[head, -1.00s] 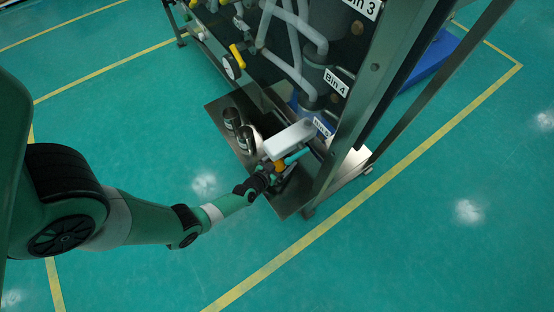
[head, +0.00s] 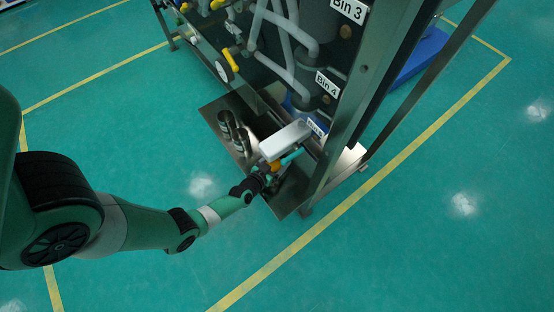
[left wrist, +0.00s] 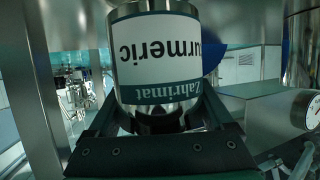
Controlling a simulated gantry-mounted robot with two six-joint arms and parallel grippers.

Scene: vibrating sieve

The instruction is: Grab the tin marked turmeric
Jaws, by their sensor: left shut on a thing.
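The turmeric tin (left wrist: 158,55) fills the upper middle of the left wrist view. It is a metal cylinder with a white and dark green label, which reads "Turmeric" upside down. My left gripper (left wrist: 162,118) has its dark fingers on both sides of the tin and is shut on it. In the head view my left gripper (head: 270,172) is at the front of the metal shelf (head: 213,110), beside the frame's corner post. The held tin cannot be made out clearly there. My right gripper is not in view.
Two metal tins, one farther (head: 226,122) and one nearer (head: 241,141), stand on the shelf left of my gripper. The sieve frame's post (head: 345,105) rises close on the right. Pipes and bin labels (head: 328,83) are behind. The green floor in front is clear.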

